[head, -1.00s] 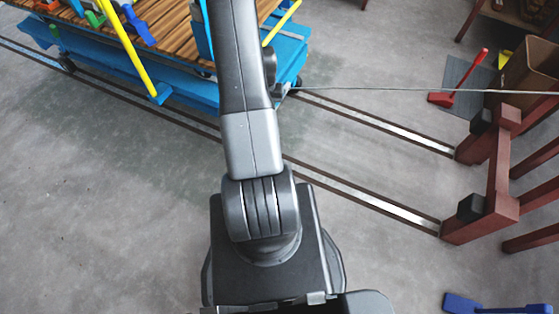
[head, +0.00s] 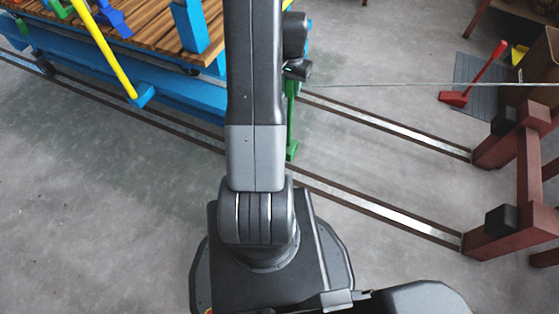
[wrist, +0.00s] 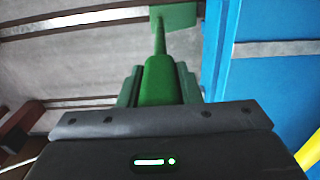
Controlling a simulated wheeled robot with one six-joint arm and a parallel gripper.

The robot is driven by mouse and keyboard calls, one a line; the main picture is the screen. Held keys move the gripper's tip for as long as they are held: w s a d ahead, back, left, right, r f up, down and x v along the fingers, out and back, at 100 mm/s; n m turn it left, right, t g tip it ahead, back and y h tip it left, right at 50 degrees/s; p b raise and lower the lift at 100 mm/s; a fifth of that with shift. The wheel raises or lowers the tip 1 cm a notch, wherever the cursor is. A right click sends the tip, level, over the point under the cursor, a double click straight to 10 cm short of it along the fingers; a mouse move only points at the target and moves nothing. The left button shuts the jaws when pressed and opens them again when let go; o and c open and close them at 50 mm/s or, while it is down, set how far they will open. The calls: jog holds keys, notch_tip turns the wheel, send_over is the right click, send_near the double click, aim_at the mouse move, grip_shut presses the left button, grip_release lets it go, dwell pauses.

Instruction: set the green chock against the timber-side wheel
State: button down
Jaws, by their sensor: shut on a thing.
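The green chock (head: 291,125) hangs upright below my gripper (head: 296,68), just right of my arm in the head view. In the wrist view my gripper (wrist: 160,92) is shut on the chock's handle (wrist: 160,75). The chock's block (wrist: 174,15) is at the far end, overlapping the rail in the picture, beside the blue cart (wrist: 265,75). I cannot tell whether it touches rail or wheel. In the head view the blue cart (head: 170,90) stands on the rails at the upper left. One wheel (head: 45,68) shows at its left; the near right end is hidden behind my arm.
Two rails (head: 380,208) run right to red-brown buffer posts (head: 510,232) with black pads. A taut cable (head: 400,85) crosses above the rails. A yellow bar (head: 105,50) slants off the cart. Floor at left is clear.

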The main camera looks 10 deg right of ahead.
aim_at(291, 99)
notch_tip(291, 99, down, 18)
jog(key=b, duration=0.4)
jog(key=shift+r, duration=0.15)
jog(key=shift+b, duration=0.3)
jog(key=shift+f, duration=0.25)
jog(key=c, duration=1)
grip_release()
jog(key=shift+c, duration=0.2)
jog(key=shift+r, duration=0.1)
notch_tip(291, 99, up, 12)
jog(key=p, duration=0.3)
jog(key=shift+r, duration=0.15)
